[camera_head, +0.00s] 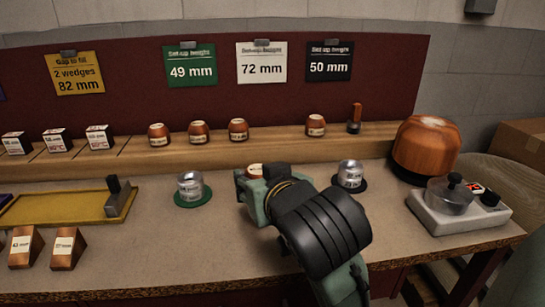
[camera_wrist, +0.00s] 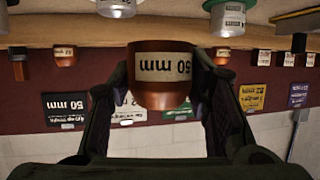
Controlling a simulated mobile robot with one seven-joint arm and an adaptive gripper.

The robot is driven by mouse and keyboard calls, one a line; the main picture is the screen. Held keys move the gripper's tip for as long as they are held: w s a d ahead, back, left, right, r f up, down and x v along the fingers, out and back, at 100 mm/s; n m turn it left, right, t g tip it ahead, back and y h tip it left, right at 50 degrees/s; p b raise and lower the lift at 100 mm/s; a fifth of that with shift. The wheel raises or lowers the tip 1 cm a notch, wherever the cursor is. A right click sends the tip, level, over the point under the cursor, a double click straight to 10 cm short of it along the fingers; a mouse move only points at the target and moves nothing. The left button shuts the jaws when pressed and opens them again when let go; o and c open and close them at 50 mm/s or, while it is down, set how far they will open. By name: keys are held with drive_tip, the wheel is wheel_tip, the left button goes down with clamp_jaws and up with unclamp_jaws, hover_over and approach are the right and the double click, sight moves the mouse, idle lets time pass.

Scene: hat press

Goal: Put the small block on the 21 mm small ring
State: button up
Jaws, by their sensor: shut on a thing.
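My gripper (camera_head: 262,182) is shut on a brown rounded small block (camera_wrist: 163,97). In the wrist view, which is upside down, the block sits between both fingers, and its cream label appears to read 50 mm. In the head view the gripper mostly hides it, above the bench between two metal rings. One small ring (camera_head: 190,187) stands on a green disc at left. Another small ring (camera_head: 350,173) stands on a dark disc at right. Their labels are too small to read, so I cannot tell which is 21 mm. Any bench spot beneath my gripper is hidden.
Several brown blocks, such as one block (camera_head: 198,132), stand on the wooden shelf (camera_head: 270,150) behind. Green, white and black signs show 49, 72 and 50 mm. A large copper dome (camera_head: 426,146) and a white device (camera_head: 458,220) stand right. A yellow tray (camera_head: 60,207) lies left.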

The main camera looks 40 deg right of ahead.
drive_tip(key=shift+w+d+r+p, duration=0.2)
drive_tip(key=shift+w+d+p, duration=0.3)
drive_tip(key=shift+p, duration=0.65)
drive_tip(key=w+d+p, duration=0.1)
drive_tip(key=w+d, duration=0.1)
drive_tip(key=w+d+f+p, duration=0.1)
drive_tip(key=w+d+p, duration=0.1)
drive_tip(key=d, duration=0.1)
drive_tip(key=w+d+f+p, duration=0.1)
drive_tip(key=w+d+p, duration=0.1)
drive_tip(key=d, duration=0.1)
drive_tip(key=shift+w+d, duration=0.2)
drive_tip(key=shift+w, duration=0.15)
drive_tip(key=f, duration=0.3)
drive_tip(key=shift+w+d+p, duration=0.15)
drive_tip(key=shift+d+p, duration=0.05)
drive_tip(key=shift+p, duration=0.15)
drive_tip(key=shift+f, duration=0.3)
drive_tip(key=shift+f, duration=0.3)
drive_tip(key=o, duration=1.2)
drive_tip(key=shift+r, duration=0.1)
